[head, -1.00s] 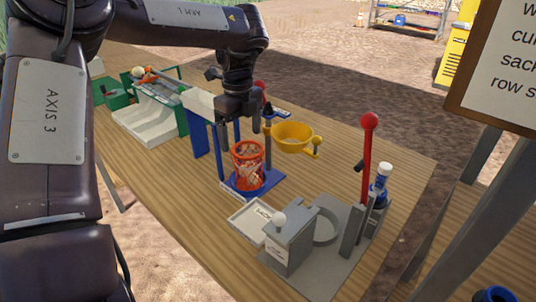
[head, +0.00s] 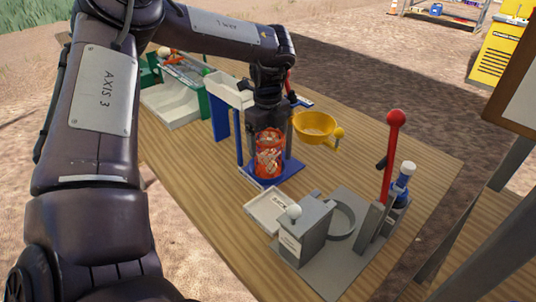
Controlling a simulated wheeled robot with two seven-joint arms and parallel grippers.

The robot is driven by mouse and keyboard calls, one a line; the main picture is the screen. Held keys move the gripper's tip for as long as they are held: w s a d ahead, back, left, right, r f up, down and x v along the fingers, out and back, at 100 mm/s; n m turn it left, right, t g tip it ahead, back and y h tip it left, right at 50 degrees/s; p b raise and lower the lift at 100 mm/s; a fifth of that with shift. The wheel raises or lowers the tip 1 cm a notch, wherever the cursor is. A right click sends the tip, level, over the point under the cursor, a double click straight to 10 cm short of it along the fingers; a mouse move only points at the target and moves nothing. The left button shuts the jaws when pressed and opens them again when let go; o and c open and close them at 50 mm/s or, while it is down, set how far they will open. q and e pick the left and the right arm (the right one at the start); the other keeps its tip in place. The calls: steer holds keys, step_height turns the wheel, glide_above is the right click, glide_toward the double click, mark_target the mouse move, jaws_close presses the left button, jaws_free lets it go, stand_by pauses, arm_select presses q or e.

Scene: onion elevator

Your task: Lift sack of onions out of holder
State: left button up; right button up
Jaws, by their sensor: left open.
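The sack of onions (head: 268,160) is a red-orange net sack, standing upright in the blue holder (head: 290,172) near the middle of the table. The holder has a flat blue base and blue uprights at its left. My left gripper (head: 267,126) points down right over the top of the sack, with its fingers at the sack's upper rim. It is open; whether the fingers touch the sack cannot be told. My right gripper is not in view.
A yellow bowl (head: 314,126) on an arm is close to the right of the gripper. A grey press with a red-knobbed lever (head: 394,118) and a white tray (head: 268,204) stand in front. A green-sided sorting chute (head: 170,108) is behind left. Bare wood lies left of the tray.

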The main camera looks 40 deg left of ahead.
arm_select(q)
steer(key=shift+c, duration=0.5)
steer(key=c, duration=0.9)
steer(key=shift+r, duration=0.15)
